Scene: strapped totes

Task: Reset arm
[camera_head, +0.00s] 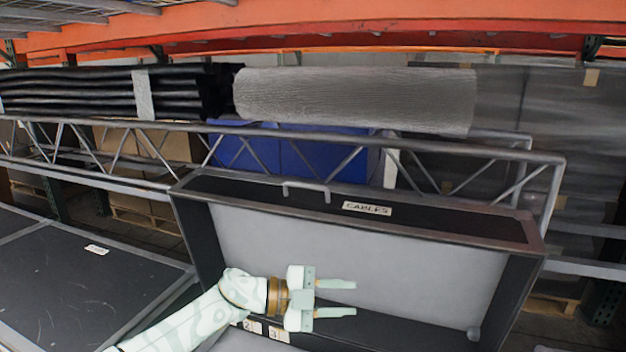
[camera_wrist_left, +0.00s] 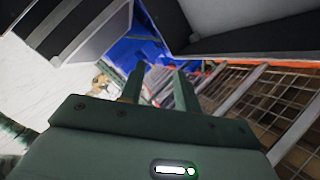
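My left gripper (camera_head: 345,298) is in front of an open black case with a grey inside, its lid (camera_head: 360,208) labelled "CABLES". The two fingers point right in the head view and stand apart with nothing between them. In the left wrist view the same gripper's fingers (camera_wrist_left: 158,90) are also apart and empty. My right gripper is in neither view.
A closed black case (camera_head: 80,265) lies at the left. A metal truss (camera_head: 270,135) runs behind the open case. A grey roll (camera_head: 355,97) and black strapped bundles (camera_head: 100,93) lie behind it, under an orange rack beam (camera_head: 300,35). Blue boxes (camera_head: 290,155) stand behind the truss.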

